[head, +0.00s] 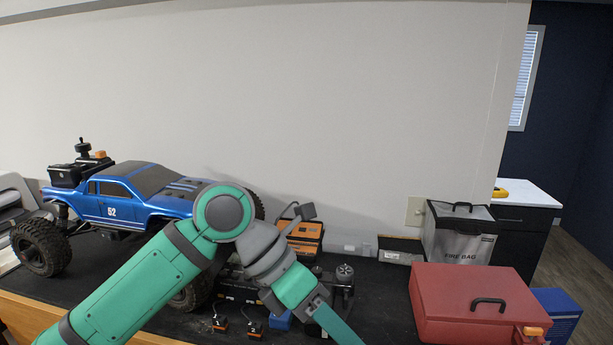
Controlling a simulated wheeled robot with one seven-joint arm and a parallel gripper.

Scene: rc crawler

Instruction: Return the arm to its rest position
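My green and grey arm (135,290) rises from the bottom left to a bent elbow (222,212), then slopes down to the right and leaves the picture at the bottom edge. My gripper is not in view, so I cannot see its fingers or whether it holds anything. The arm passes in front of a blue RC crawler (120,208) marked 52 and hides part of its right side. The crawler stands on the black bench top (375,305).
A red case (470,300) with a black handle sits at right, beside a blue box (558,310). A grey fire bag (458,235) stands behind. An orange-and-black device (304,232) and small parts with numbered tags (254,328) lie around the arm. A wall closes the back.

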